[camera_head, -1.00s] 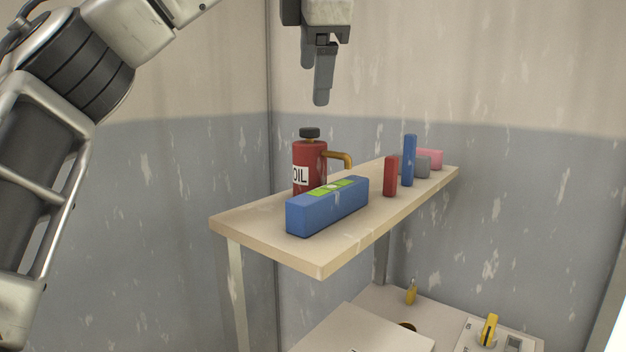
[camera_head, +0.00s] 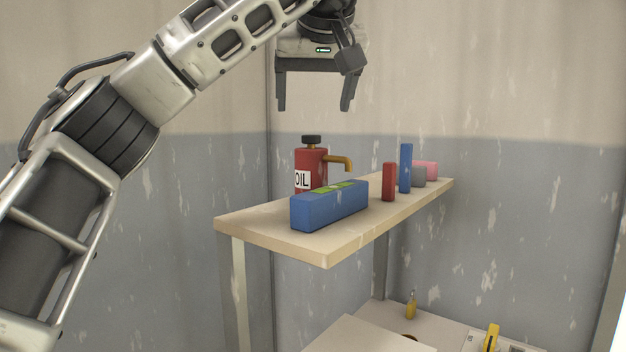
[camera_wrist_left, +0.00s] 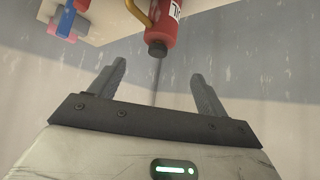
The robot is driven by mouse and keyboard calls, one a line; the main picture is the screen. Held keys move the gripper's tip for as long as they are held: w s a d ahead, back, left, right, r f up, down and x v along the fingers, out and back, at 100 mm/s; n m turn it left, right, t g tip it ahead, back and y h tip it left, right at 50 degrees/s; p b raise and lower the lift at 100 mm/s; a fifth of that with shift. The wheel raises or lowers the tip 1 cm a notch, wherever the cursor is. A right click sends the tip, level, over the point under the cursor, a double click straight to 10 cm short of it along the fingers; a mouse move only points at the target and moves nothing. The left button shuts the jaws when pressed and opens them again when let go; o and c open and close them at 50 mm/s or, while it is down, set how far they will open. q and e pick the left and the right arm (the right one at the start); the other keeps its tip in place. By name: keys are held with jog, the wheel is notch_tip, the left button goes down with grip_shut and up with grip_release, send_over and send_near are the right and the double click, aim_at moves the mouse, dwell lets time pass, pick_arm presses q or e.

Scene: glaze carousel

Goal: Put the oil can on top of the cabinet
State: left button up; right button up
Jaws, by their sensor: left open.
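The oil can (camera_head: 311,167) is red with a dark cap, a white OIL label and an orange-brown spout or handle on its right side. It stands upright on a pale shelf (camera_head: 328,253), behind a blue box. My left gripper (camera_head: 313,106) is open and empty, above the can and apart from it. In the left wrist view the can (camera_wrist_left: 163,28) shows at the top, with its dark cap toward the open fingers (camera_wrist_left: 157,82). I cannot tell which piece is the cabinet. My right gripper is not in view.
The blue box (camera_head: 329,206) with a green top label lies in front of the can. A red block (camera_head: 389,182), a tall blue block (camera_head: 405,168), a grey piece (camera_head: 419,177) and a pink block (camera_head: 426,170) stand farther right. Below is a pale surface with yellow-handled items (camera_head: 411,305).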

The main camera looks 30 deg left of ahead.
aim_at(311, 136)
pick_arm(q)
jog(key=shift+x, duration=5)
jog(key=shift+d, duration=0.2)
jog(key=c, duration=1.5)
jog(key=shift+r, duration=0.4)
jog(key=shift+c, duration=0.2)
notch_tip(311, 136, up, 3)
jog(key=shift+f+p, duration=0.1)
jog(key=shift+p, duration=0.4)
jog(key=s+f+v, duration=0.2)
jog(key=s+v, duration=0.1)
jog(key=v, duration=1.3)
jog(key=shift+d, duration=0.25)
